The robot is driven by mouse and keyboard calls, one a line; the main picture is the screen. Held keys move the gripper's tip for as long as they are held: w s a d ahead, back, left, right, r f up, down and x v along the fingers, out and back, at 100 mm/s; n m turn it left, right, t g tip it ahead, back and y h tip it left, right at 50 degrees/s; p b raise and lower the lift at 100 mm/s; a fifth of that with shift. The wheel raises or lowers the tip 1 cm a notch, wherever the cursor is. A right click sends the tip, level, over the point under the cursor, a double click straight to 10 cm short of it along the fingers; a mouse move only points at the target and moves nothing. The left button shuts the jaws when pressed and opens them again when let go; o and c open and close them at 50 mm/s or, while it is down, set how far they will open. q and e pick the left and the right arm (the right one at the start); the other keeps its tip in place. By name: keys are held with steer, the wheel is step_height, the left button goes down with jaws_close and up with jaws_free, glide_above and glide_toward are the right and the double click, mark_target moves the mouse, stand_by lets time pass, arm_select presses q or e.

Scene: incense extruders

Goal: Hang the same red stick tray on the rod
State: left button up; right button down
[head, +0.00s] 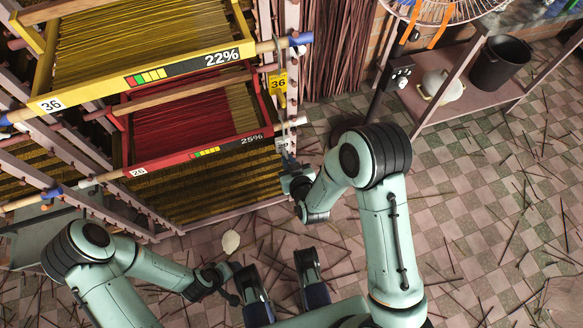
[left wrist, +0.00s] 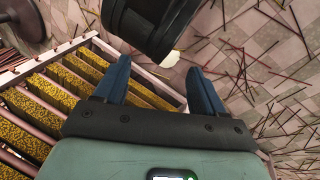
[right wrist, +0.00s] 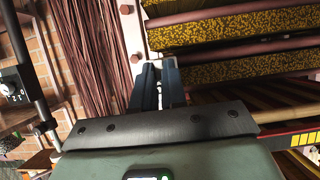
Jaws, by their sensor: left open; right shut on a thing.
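The red stick tray (head: 123,123), marked 26 and 25%, lies in the rack below a yellow tray (head: 45,62) marked 36 and 22%. A pale rod (head: 88,182) with a blue part runs along its front left. My right gripper (head: 287,160) is beyond the tray's right front corner. It is shut on a small pale piece (head: 283,145), perhaps a tag; its fingers (right wrist: 160,88) mostly hide it in the right wrist view. My left gripper (head: 236,284) is low, over the floor, away from the tray. In its wrist view the fingers (left wrist: 162,85) are apart and empty.
A yellow 36 tag (head: 278,84) hangs at the rack's right side, above my right gripper. A shelf with a black bucket (head: 498,63) and a pale pot stands at the upper right. Loose sticks litter the tiled floor (head: 480,200).

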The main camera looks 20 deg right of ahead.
arm_select(q)
steer(key=shift+w+a+f+t+y+b, duration=0.2)
steer(key=shift+w+a+f+b, duration=0.25)
steer(key=shift+w, duration=0.25)
steer(key=shift+w+a+f+t+y+b, duration=0.1)
steer(key=shift+w+a+f+t+b, duration=0.15)
steer(key=shift+w+f+b, duration=0.35)
arm_select(e)
steer(key=shift+w+f, duration=0.25)
steer(key=shift+f, duration=0.35)
steer(key=shift+w+f, duration=0.2)
steer(key=shift+f, duration=0.4)
arm_select(q)
steer(key=shift+w, duration=0.1)
arm_select(e)
steer(key=c, duration=0.8)
jaws_free()
arm_select(q)
steer(key=shift+r, duration=0.1)
arm_select(e)
steer(key=shift+s+d, duration=0.15)
steer(key=shift+s, duration=4.4)
